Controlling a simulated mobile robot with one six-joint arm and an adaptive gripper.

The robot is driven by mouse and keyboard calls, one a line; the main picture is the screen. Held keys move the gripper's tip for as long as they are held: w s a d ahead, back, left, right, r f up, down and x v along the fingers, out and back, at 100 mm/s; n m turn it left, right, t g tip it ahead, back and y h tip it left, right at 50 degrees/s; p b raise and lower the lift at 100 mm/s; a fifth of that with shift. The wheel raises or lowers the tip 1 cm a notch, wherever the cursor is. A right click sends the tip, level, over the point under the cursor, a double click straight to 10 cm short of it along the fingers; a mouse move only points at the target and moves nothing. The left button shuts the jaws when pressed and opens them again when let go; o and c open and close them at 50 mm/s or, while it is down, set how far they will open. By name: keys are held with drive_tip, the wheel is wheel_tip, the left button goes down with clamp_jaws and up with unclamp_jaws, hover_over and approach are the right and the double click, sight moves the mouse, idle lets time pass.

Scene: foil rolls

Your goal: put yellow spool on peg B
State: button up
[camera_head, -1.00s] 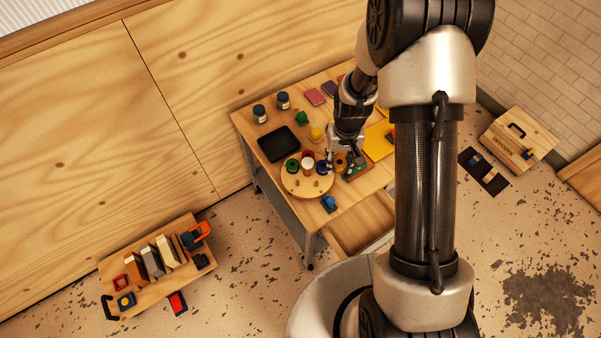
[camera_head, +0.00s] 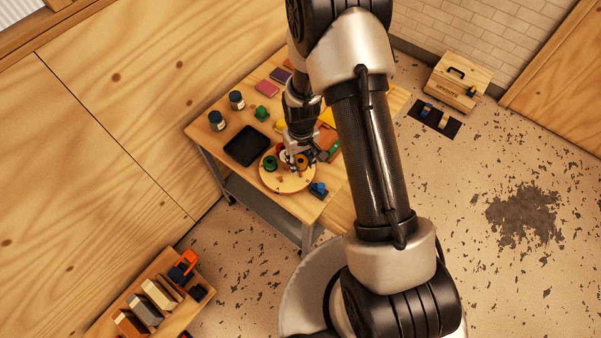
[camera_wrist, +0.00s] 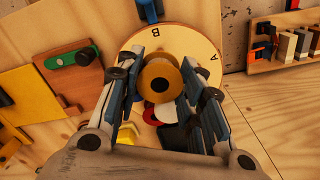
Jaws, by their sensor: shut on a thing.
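The yellow spool (camera_wrist: 161,80), ochre-gold, sits between the two fingers of my gripper (camera_wrist: 158,88) in the wrist view, and the fingers are shut on it. In the head view my gripper (camera_head: 296,158) holds the yellow spool (camera_head: 303,161) over the right part of a round wooden board (camera_head: 287,184). In the wrist view the board (camera_wrist: 188,39) bears the letters B (camera_wrist: 155,53) and A (camera_wrist: 214,70). The spool appears between me and the board near the B; peg B itself is hidden, and I cannot tell the gap.
A green spool (camera_head: 270,163) stands on the board's left side. Red and white parts (camera_wrist: 150,114) show below the held spool in the wrist view. A black tray (camera_head: 246,145) lies left of the board, and a blue object (camera_head: 318,189) lies at its right front.

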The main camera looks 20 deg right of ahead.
sight(300, 171)
drive_tip(key=shift+f+b, duration=0.75)
drive_tip(key=shift+f, duration=2.35)
drive_tip(key=shift+f, duration=0.25)
drive_tip(key=o, duration=1)
drive_tip(key=shift+r, duration=0.1)
drive_tip(key=shift+c, duration=0.2)
drive_tip(key=shift+r, duration=0.1)
